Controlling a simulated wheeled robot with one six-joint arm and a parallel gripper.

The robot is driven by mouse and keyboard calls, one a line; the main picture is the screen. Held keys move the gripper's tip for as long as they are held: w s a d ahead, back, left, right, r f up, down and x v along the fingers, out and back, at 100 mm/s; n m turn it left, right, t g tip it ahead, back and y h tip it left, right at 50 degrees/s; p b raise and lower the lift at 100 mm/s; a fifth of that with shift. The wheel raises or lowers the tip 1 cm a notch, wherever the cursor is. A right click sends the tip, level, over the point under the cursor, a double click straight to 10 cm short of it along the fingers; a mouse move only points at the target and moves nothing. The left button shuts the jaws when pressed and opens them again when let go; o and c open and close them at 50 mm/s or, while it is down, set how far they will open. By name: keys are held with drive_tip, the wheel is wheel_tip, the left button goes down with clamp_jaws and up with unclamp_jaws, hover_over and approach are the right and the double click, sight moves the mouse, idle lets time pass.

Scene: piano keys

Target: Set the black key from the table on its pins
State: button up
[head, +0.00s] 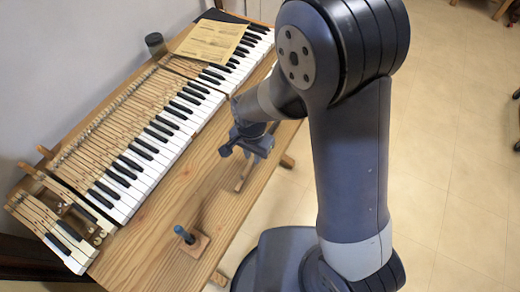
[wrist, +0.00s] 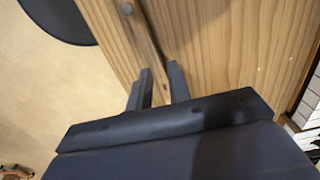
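My gripper (head: 238,153) is above the front edge of the wooden table, right of the keyboard (head: 160,140) in the head view. At the near left end of the keyboard is a gap in the keys with small metal parts (head: 84,218), too small to tell apart as pins. Black keys (head: 68,231) lie beside that gap.
A wooden block with a blue-topped upright tool (head: 184,235) stands on the table's near front part. Papers (head: 210,42) lie over the far keys, and a dark cylinder (head: 155,44) stands behind the keyboard. The table strip (head: 215,205) between keyboard and front edge is mostly clear.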

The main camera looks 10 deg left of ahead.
drive_tip(key=shift+f, duration=0.25)
clamp_jaws()
idle(0.3)
